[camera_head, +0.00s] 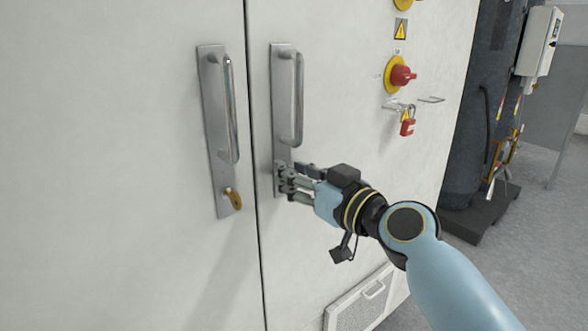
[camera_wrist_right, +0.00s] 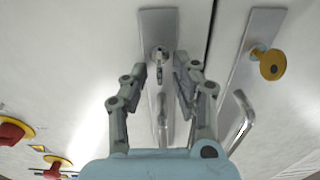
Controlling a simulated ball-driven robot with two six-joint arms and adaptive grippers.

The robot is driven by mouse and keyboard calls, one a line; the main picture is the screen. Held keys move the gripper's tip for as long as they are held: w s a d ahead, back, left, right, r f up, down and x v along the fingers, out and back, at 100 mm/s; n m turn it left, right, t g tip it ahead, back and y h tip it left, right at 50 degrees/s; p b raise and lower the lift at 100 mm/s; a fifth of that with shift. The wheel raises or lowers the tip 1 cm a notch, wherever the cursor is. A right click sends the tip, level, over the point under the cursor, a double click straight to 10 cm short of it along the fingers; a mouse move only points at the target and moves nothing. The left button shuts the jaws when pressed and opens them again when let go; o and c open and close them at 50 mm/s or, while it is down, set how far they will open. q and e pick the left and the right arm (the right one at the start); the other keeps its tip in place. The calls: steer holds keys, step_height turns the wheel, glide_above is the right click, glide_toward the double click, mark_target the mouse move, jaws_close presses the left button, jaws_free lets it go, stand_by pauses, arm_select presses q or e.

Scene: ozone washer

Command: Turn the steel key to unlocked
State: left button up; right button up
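The steel key (camera_wrist_right: 160,54) sits in the lock on a metal handle plate (camera_wrist_right: 158,20) in the right wrist view. In the head view that plate (camera_head: 280,55) is the right one of two, and my right gripper hides the key there. My right gripper (camera_head: 284,178) is at the lower end of this plate. In the wrist view its two fingers (camera_wrist_right: 161,74) are spread on either side of the key, with gaps showing, and hold nothing. I cannot tell how near the fingertips are to the plate. My left gripper is not in view.
A brass key (camera_head: 233,199) sits in the left door's plate (camera_head: 222,190), across the door seam. Bar handles stand out above both locks. A red rotary switch (camera_head: 402,76) and a red padlock (camera_head: 407,127) are at upper right. A vent grille (camera_head: 350,310) is low on the right door.

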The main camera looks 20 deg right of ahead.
steer(key=shift+w+a, duration=0.1)
steer(key=shift+w, duration=0.15)
jaws_close()
